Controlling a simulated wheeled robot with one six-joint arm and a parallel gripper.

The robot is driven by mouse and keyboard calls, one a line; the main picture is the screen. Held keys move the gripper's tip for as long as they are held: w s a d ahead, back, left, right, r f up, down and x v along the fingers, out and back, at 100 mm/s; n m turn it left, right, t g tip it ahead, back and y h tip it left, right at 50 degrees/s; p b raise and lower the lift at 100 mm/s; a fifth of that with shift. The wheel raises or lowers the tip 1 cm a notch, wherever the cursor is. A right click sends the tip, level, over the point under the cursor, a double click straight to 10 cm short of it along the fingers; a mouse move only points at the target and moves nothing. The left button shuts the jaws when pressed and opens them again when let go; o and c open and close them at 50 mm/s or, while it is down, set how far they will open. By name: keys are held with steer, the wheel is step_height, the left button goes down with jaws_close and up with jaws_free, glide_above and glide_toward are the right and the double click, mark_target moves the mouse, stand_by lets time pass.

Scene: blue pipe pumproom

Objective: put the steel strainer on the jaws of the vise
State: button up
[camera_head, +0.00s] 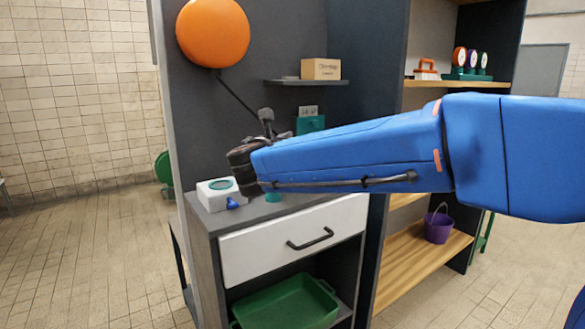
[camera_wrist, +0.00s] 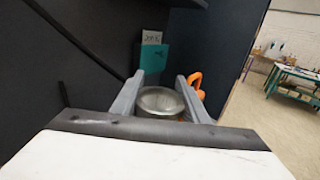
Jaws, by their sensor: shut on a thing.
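The steel strainer (camera_wrist: 160,101), a round grey metal cup with an open top, sits between the two fingers of my gripper (camera_wrist: 160,78) in the wrist view. The fingers are shut on it, one at each side. In the head view my blue arm reaches left over the cabinet, and the strainer cannot be made out there. I cannot pick out the vise or its jaws for certain in either view. An orange part (camera_wrist: 195,82) shows just behind the right finger in the wrist view.
The grey cabinet has a white drawer (camera_head: 292,240) and a green tray (camera_head: 287,305) below. A white box with a green round top (camera_head: 221,194) stands at its left. A shelf (camera_head: 300,82) holds a cardboard box (camera_head: 321,69). A teal box (camera_wrist: 153,57) is behind the strainer.

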steer(key=shift+f, duration=3.1)
steer(key=shift+f, duration=0.1)
steer(key=o, duration=1.1)
steer(key=v, duration=1.2)
steer(key=shift+d, duration=0.1)
steer(key=shift+o, duration=0.6)
